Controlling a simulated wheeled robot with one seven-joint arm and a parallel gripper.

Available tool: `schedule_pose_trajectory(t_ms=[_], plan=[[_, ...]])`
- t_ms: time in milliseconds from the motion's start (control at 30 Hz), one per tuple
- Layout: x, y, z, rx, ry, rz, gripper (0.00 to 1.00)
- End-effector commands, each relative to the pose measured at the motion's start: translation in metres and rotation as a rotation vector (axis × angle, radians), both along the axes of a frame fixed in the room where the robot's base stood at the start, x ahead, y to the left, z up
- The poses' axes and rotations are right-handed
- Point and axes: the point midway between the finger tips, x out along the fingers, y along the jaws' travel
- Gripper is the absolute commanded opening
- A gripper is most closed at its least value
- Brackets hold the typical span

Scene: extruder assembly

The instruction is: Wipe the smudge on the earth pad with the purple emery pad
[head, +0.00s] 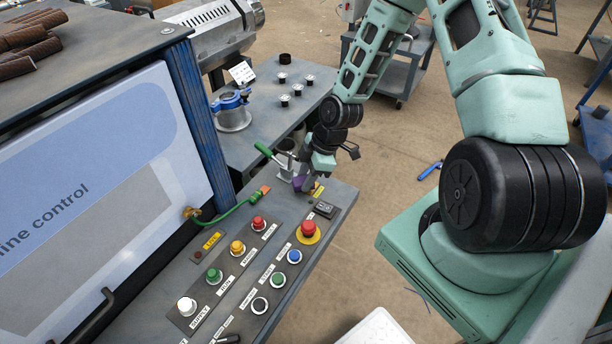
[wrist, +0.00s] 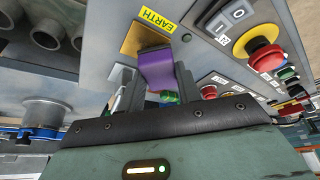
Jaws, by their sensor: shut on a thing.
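The purple emery pad (wrist: 156,66) is held between the fingers of my gripper (wrist: 152,84), which is shut on it. In the wrist view the emery pad's far end overlaps the lower part of the brass-coloured earth pad (wrist: 133,40), beside the yellow EARTH label (wrist: 158,20). I cannot tell whether they touch. No smudge can be made out; part of the earth pad is hidden behind the emery pad. In the head view my gripper (head: 309,183) is low at the far end of the button console, with the purple pad (head: 298,184) showing at its left.
The console (head: 345,193) carries a red emergency button (head: 308,229) near my gripper and several coloured buttons. A green cable (head: 225,216) with an orange-ended clip lies at its left. A green-handled lever (head: 264,149) stands close behind the gripper. A workbench (head: 262,126) lies beyond.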

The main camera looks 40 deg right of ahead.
Motion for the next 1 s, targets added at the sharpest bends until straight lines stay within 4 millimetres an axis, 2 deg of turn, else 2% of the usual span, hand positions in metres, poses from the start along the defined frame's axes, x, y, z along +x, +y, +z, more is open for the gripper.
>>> schedule_pose_trajectory(t_ms=[1000], plan=[[0.000, 0.000, -0.018, 0.000, 0.000, 0.001, 0.15]])
